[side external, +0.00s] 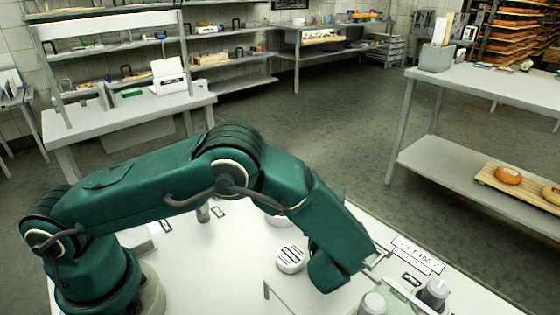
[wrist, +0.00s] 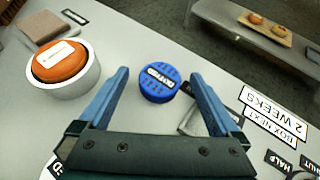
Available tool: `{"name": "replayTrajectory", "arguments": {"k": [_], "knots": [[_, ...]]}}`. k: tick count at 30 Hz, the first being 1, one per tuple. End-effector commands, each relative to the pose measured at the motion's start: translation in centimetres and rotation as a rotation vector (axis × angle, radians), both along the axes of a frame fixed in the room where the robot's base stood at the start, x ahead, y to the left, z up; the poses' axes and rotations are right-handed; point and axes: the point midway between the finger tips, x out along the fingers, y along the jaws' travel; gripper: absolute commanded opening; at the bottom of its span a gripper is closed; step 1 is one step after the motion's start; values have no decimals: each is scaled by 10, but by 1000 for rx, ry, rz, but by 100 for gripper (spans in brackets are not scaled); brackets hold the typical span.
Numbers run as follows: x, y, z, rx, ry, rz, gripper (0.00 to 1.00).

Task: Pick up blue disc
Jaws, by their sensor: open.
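The blue disc (wrist: 159,83) lies flat on the white table in the wrist view, with a white label with dark print on its top. My gripper (wrist: 160,74) is open, its two blue fingers to the left and right of the disc in the picture. The disc shows in the gap between the fingers, and neither finger appears to touch it. In the side external view, my arm's green end bends down to the table at the right. I cannot make out the blue disc there.
An orange disc (wrist: 60,61) with a white label sits in a round white dish (wrist: 86,82) left of my gripper. A brown block (wrist: 40,27) lies behind it. Printed signs (wrist: 272,112) lie to the right. A white round piece with dark stripes (side external: 291,258) stands near my arm.

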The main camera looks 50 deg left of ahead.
Motion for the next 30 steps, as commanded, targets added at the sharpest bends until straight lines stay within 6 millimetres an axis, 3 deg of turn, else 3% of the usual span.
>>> {"name": "replayTrajectory", "arguments": {"k": [5,12,23,30], "knots": [[0,0,0,0,0,0,99],[0,0,0,0,0,0,9],[0,0,4,-1,0,0,9],[1,0,31,-5,-6,2,9]]}}
